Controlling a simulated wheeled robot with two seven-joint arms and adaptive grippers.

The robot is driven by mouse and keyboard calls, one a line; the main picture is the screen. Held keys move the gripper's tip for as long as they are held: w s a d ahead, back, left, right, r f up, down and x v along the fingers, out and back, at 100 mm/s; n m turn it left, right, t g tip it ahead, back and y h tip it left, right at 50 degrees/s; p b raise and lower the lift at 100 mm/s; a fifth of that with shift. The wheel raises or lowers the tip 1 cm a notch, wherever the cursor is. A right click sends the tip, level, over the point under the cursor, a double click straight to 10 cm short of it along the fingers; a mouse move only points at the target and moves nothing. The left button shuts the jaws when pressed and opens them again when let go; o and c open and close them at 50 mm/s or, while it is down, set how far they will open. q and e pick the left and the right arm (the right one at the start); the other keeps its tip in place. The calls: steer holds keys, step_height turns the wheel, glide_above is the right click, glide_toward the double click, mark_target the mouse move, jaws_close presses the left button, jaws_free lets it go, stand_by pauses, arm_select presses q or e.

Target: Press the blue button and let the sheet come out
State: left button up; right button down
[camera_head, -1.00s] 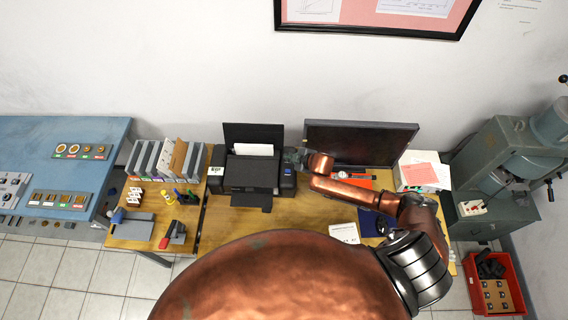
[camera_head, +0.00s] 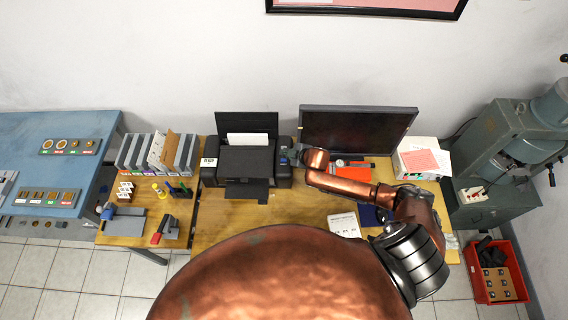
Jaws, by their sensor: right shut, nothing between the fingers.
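A black printer (camera_head: 243,160) stands on the wooden desk, with white paper (camera_head: 247,139) in its raised rear feeder and an output tray (camera_head: 247,190) out at the front. No sheet shows on the output tray. My right gripper (camera_head: 287,158) is shut and empty at the right side of the printer's top, close over its control area. I cannot tell whether it touches. The blue button is not clearly visible; the gripper covers that spot. My left gripper is not in view.
A dark monitor (camera_head: 357,132) stands behind my right arm. File holders (camera_head: 158,152), a stapler (camera_head: 165,231) and small stationery lie left of the printer. A white paper card (camera_head: 344,225) lies on the desk. The desk in front of the printer is clear.

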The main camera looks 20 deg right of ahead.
mark_target(285, 161)
step_height(285, 161, down, 3)
steer(key=shift+r+b, duration=0.1)
steer(key=shift+b, duration=0.5)
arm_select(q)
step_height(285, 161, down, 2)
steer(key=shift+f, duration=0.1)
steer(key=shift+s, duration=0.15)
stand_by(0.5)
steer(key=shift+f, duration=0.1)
arm_select(e)
steer(key=shift+f, duration=0.5)
